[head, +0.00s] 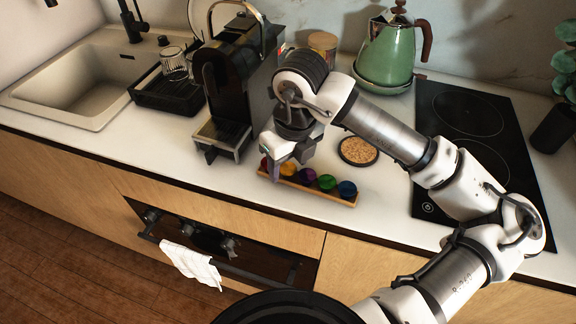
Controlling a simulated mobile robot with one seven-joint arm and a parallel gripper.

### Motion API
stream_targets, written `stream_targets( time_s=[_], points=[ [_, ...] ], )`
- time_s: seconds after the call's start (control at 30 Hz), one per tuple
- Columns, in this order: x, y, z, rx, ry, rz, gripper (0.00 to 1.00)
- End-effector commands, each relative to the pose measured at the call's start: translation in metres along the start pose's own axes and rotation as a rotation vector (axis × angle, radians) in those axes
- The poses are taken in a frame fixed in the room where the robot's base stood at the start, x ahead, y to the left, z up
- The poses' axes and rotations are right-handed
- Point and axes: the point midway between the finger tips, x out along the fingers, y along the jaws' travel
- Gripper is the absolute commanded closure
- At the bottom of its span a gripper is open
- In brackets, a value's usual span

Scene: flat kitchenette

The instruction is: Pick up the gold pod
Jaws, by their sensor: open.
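The gold pod (288,169) sits in a wooden holder (318,194) near the front edge of the counter. It is in a row of pods, between a red pod (264,164) on the left and a purple pod (307,175). My gripper (281,161) points down right at the left end of the row, at the gold pod, and is open. The fingers partly hide the red and gold pods. I cannot tell whether the fingertips touch the gold pod or are just above it.
A green pod (327,183) and a blue pod (347,189) fill the holder's right end. A black coffee machine (232,75) stands at the left. A cork coaster (358,150) lies behind the holder. A green kettle (390,55) and a black hob (470,125) are farther right.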

Motion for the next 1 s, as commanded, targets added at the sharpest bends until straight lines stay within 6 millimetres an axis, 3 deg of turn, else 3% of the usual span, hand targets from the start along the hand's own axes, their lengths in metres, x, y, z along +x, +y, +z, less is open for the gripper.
stream_targets(
  time_s=[0.33,0.67,1.0],
  points=[
    [0.0082,0.0002,0.0,-0.001,-0.001,0.0,0.46],
    [0.0079,0.0002,0.0001,-0.001,-0.001,0.0,0.89],
    [0.0078,0.0002,0.0001,-0.001,-0.001,0.0,0.91]
  ],
)
